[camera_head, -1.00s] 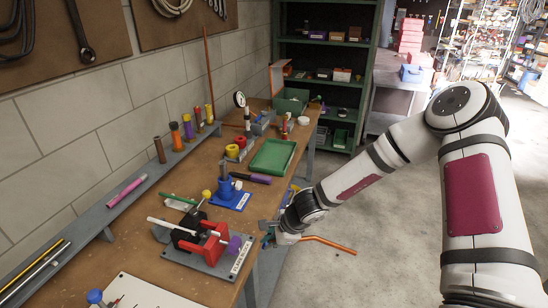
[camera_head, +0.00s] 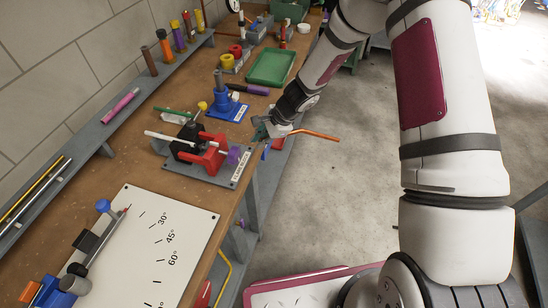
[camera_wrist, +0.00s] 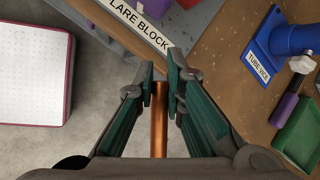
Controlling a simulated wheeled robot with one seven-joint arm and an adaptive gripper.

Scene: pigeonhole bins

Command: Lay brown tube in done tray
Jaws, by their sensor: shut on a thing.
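My gripper (camera_head: 268,127) is just off the right edge of the bench, beside the flare block (camera_head: 237,172). It is shut on a copper-brown tube (camera_head: 318,135), which sticks out to the right over the floor and looks slightly bent. In the wrist view the tube (camera_wrist: 158,128) runs between the green-padded fingers (camera_wrist: 161,95). A shallow green tray (camera_head: 271,67) lies on the bench further back; it looks empty, and no done label can be read. Its corner shows in the wrist view (camera_wrist: 300,138). Another brown tube (camera_head: 149,62) stands upright on the wall ledge.
The blue tube vice (camera_head: 225,103) and a purple-handled tool (camera_head: 247,89) stand between flare block and green tray. A white angle board (camera_head: 150,245) lies on the near bench. Several upright tubes line the ledge. Bare floor (camera_head: 330,200) is to the right.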

